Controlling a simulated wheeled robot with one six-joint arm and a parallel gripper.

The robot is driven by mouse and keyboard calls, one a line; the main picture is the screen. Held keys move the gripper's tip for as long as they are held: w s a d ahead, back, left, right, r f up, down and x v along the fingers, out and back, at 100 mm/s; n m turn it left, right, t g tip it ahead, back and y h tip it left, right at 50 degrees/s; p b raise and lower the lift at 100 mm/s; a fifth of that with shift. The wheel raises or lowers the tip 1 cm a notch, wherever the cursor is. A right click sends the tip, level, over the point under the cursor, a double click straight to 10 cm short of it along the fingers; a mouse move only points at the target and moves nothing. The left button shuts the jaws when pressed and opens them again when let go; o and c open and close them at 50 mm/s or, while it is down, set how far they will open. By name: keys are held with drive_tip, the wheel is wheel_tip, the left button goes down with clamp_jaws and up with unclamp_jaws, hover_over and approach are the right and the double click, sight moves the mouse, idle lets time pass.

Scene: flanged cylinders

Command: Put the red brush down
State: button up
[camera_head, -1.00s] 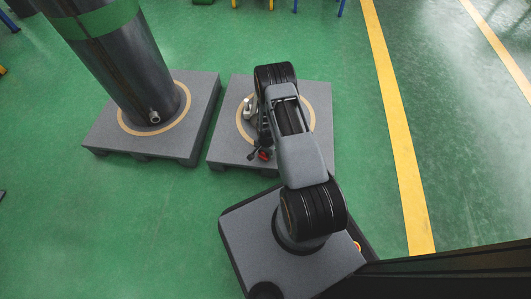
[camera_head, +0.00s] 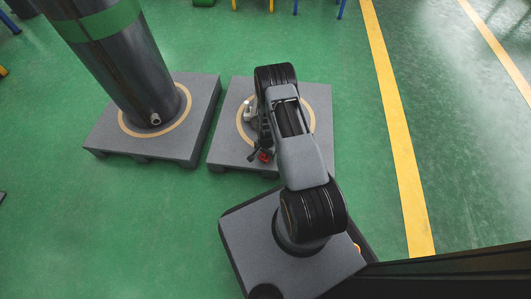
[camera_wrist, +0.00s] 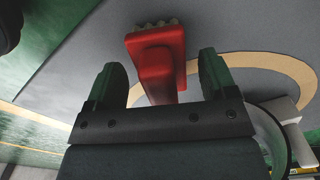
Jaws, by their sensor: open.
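The red brush (camera_wrist: 158,62) shows in the wrist view between and just beyond the fingertips, with pale bristles at its far end. My gripper (camera_wrist: 162,78) is open, and a gap shows between the brush and each finger. Grey pallet surface with a tan ring lies behind the brush; I cannot tell whether the brush touches it. In the head view a small red part of the brush (camera_head: 264,156) shows at the front of the right pallet (camera_head: 225,150), beside my gripper. My arm hides much of that pallet.
A light grey fitting (camera_head: 249,112) is on the right pallet, left of my arm. A tall dark cylinder with a green band (camera_head: 130,70) stands on the left pallet (camera_head: 180,153). A narrow green floor gap separates the pallets. A yellow line (camera_head: 392,120) runs along the right.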

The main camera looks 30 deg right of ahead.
wheel_tip(320, 180, up, 11)
drive_tip(key=p, duration=0.4)
drive_tip(key=shift+p, duration=0.3)
drive_tip(key=a+r+n+t, duration=0.1)
drive_tip(key=a+r+n, duration=0.15)
drive_tip(key=r, duration=1.05)
drive_tip(key=a+r+n, duration=0.2)
drive_tip(key=r+n, duration=0.1)
drive_tip(key=r, duration=0.9)
drive_tip(key=s+a+r+n, duration=0.2)
drive_tip(key=s+r, duration=0.5)
drive_tip(key=s+a+r+n+t, duration=0.1)
drive_tip(key=s+a+r+n, duration=0.1)
drive_tip(key=s+r, duration=0.5)
drive_tip(key=shift+s+a+r+n+t, duration=0.25)
drive_tip(key=shift+r+n, duration=0.2)
drive_tip(key=shift+n, duration=0.4)
